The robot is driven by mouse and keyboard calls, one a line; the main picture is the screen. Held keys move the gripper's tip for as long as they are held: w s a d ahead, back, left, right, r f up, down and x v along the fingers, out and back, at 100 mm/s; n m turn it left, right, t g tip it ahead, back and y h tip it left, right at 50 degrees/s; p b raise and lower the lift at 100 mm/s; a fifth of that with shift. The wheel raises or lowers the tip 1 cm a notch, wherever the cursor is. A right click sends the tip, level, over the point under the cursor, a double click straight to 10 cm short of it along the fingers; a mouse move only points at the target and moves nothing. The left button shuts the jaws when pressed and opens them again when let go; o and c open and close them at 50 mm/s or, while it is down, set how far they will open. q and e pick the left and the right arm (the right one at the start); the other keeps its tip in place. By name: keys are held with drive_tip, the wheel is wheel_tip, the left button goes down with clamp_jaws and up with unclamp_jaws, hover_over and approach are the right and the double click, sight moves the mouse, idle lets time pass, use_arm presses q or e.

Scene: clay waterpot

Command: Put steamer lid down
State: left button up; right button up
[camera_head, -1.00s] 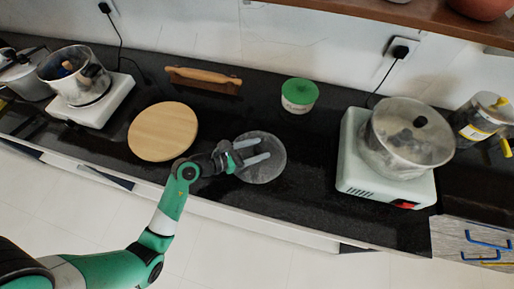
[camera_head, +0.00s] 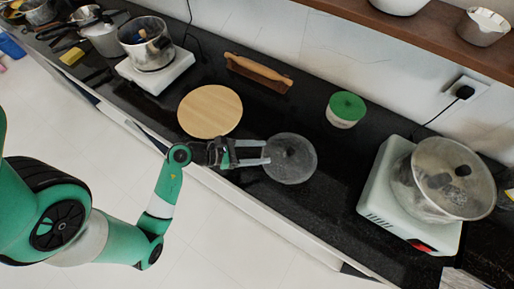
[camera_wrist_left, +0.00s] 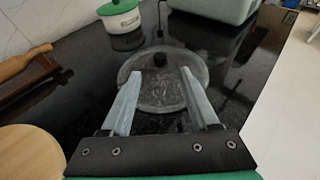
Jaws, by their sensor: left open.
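A round grey lid (camera_head: 293,167) with a dark knob lies flat on the black counter (camera_head: 330,210), right of the round wooden board. It also shows in the left wrist view (camera_wrist_left: 185,97), its black knob beyond the fingertips. My left gripper (camera_head: 267,152) is open at the lid's left side, its two fingers reaching over the near part of the lid. Nothing is held between the fingers. Whether the fingers touch the lid is unclear. My right gripper is not in view.
A round wooden board (camera_head: 210,111) lies left of my gripper. A green-lidded container (camera_head: 346,109) and a wooden rolling pin (camera_head: 258,72) are at the back. A lidded pot (camera_head: 443,180) stands on a white cooker (camera_head: 376,190) at right; another pot (camera_head: 146,43) is at left.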

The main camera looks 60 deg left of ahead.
use_arm(q)
drive_tip(key=shift+s+r, duration=0.1)
drive_tip(key=shift+s, duration=0.25)
